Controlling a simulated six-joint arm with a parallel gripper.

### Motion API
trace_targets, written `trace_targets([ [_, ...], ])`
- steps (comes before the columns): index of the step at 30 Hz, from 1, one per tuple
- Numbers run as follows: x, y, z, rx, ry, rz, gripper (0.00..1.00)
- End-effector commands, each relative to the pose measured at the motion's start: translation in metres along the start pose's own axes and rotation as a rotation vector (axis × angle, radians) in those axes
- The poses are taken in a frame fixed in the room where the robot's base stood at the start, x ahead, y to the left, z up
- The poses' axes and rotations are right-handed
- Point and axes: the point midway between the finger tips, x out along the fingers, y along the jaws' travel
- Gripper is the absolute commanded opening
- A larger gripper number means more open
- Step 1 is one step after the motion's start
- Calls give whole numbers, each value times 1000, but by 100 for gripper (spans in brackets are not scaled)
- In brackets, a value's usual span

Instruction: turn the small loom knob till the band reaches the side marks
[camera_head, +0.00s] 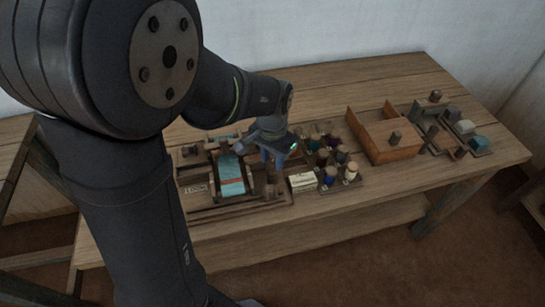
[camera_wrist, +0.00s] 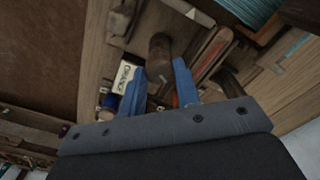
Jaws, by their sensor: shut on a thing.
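The small loom (camera_head: 207,198) stands on the left part of the table, with a light blue band (camera_head: 231,173) running down its middle. The band also shows at the top of the wrist view (camera_wrist: 246,10). Small pale pointed shapes (camera_wrist: 190,13) lie near the band there; I cannot tell whether they are the side marks. The knob (camera_wrist: 159,55), a round brown wooden piece, is between the blue fingers of my gripper (camera_wrist: 160,88), which is shut on it. In the head view, my gripper (camera_head: 275,160) is at the loom's right side. The exact finger contact is partly hidden.
A lettered white box (camera_head: 303,181) and several thread spools (camera_head: 329,178) stand right of the loom. An open wooden box (camera_head: 395,152) and a tray with small blocks (camera_head: 480,143) are further right. The table (camera_head: 330,100) is clear along its back.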

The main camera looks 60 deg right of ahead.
Motion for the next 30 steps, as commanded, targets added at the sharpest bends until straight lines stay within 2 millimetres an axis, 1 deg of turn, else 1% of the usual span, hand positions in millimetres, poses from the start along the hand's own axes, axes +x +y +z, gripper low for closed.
trace_targets([
  [3,-1,0,0,63,1,0,7],
  [9,-1,0,0,135,2,-1,7],
  [26,-1,0,-1,163,2,-1,7],
  [27,-1,0,-1,163,2,-1,37],
  [29,-1,0,-1,163,2,-1,49],
  [30,-1,0,0,163,2,-1,51],
])
